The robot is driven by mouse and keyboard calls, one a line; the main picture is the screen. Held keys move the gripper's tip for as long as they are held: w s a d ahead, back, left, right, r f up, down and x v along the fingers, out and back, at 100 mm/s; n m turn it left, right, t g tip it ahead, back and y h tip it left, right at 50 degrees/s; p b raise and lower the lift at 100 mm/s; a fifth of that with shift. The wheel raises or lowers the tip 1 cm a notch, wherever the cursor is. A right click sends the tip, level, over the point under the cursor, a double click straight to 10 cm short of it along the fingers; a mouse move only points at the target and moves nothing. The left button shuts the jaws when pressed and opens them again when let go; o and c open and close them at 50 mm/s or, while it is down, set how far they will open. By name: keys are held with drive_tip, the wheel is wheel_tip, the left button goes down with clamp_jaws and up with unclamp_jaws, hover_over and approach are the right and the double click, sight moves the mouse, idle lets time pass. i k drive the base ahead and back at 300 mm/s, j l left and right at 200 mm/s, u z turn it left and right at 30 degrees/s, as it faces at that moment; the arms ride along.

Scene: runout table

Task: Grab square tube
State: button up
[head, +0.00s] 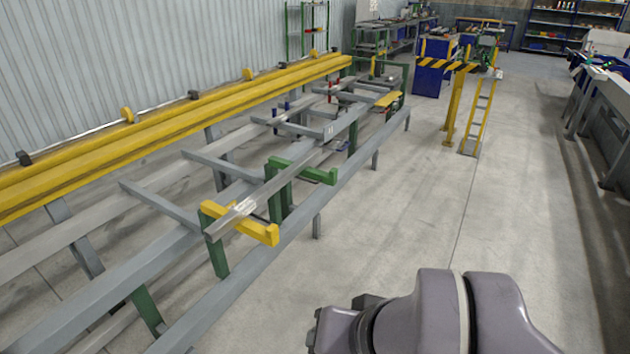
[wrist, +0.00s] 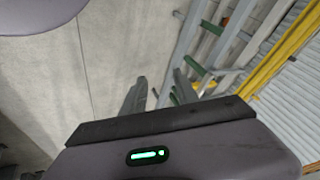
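A long silver-grey square tube (head: 230,219) lies on the runout table (head: 235,293) in the head view. Its near end rests on a yellow bracket (head: 262,233), and it runs away past a green bracket (head: 318,175). My gripper (wrist: 160,94) shows in the wrist view with its two fingers apart and nothing between them. It is over bare floor, off to the side of the table. My gripper's fingers do not show in the head view.
A long yellow beam (head: 165,130) runs along the table's back by the corrugated wall (head: 160,50). The floor (head: 440,215) to the right of the table is clear. A yellow stand (head: 453,110) is farther back, and a grey bench (head: 610,115) is at the far right.

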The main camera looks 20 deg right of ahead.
sight(223, 226)
drive_tip(key=i+z, duration=0.15)
drive_tip(key=i, duration=0.9)
drive_tip(key=i+j+z, duration=0.15)
drive_tip(key=i, duration=0.9)
